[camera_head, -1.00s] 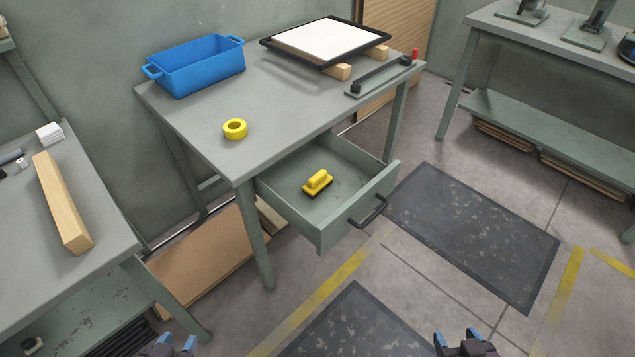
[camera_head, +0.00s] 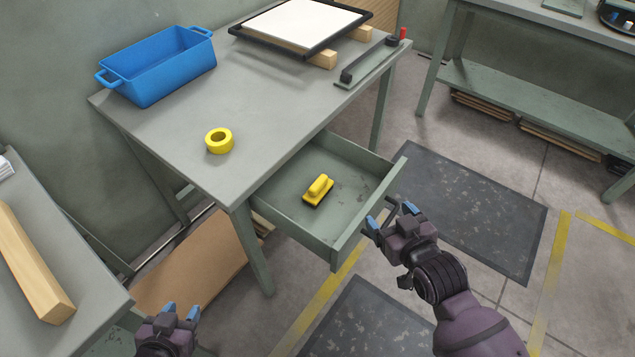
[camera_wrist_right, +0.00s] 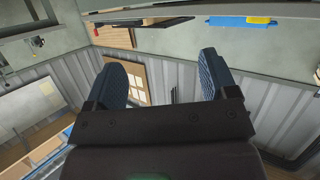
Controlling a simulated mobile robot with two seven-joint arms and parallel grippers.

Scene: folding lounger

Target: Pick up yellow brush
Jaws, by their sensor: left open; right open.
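The yellow brush (camera_head: 318,190) lies in the open drawer (camera_head: 345,240) of the grey-green table, handle up and dark bristles down. My right gripper (camera_head: 390,215) is open and empty just outside the drawer front, to the right of the brush, and partly hides the drawer handle. I cannot tell whether it touches the drawer. Its open fingers also show in the right wrist view (camera_wrist_right: 165,82), with no brush between them. My left gripper (camera_head: 181,312) is open and empty at the bottom left, well apart from the brush.
On the table (camera_head: 270,115) are a blue bin (camera_head: 160,75), a yellow tape roll (camera_head: 219,140) and a framed white panel (camera_head: 300,22). A side bench with a wooden beam (camera_head: 30,265) stands at left. The drawer is clear around the brush.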

